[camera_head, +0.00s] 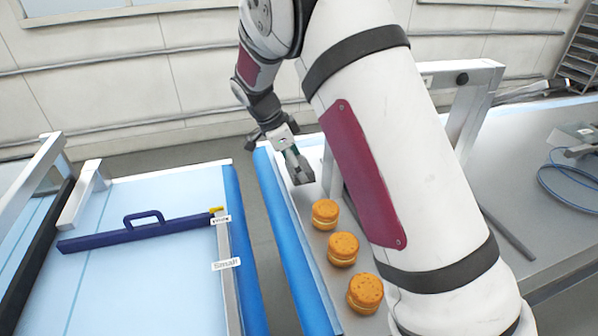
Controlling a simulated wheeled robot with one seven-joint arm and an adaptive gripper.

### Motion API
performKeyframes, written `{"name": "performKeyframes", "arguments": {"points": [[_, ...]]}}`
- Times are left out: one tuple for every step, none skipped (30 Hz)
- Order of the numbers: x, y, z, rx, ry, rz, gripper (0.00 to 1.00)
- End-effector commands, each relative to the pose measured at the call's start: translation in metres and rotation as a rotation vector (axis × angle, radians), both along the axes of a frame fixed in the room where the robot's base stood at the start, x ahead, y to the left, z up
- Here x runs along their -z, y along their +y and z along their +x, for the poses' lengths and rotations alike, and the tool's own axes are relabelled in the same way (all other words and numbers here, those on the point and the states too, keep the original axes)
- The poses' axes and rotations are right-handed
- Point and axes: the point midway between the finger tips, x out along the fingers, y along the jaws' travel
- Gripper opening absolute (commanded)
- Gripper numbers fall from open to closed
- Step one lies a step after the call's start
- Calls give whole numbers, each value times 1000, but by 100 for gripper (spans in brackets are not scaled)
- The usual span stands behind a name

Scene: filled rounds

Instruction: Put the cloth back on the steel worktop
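My gripper (299,172) hangs at the upper middle, over the far part of a narrow white belt with blue edges. It is small and seen from behind my arm, so whether its fingers are open or shut is unclear. I cannot make out a cloth anywhere. The steel worktop (535,225) is the grey surface on the right, and my arm covers part of its left side.
Several orange filled rounds (343,248) stand in a row on the white belt (308,220), nearer than my gripper. On the left is a light-blue belt (150,275) with a dark-blue handled bar (140,233) across it. A blue cable (548,190) lies at right.

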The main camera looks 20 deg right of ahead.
Motion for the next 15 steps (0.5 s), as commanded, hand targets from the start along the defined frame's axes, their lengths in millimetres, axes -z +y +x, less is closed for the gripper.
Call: {"name": "performKeyframes", "arguments": {"points": [[0,-2,1,0,0,0,53],[0,-3,3,0,0,0,53],[1,-5,4,1,0,0,53],[1,-8,6,1,0,-1,53],[2,-11,8,2,0,-1,53],[5,-13,9,2,3,-1,53],[10,-12,8,1,5,-1,53],[16,-12,7,0,6,-2,53],[22,-11,7,0,5,0,53],[27,-11,7,1,5,0,53],[30,-11,7,1,5,-1,53],[34,-11,8,1,2,0,53],[35,-11,8,0,1,0,53],[36,-11,9,0,0,0,53],[37,-11,9,0,0,0,53]]}}
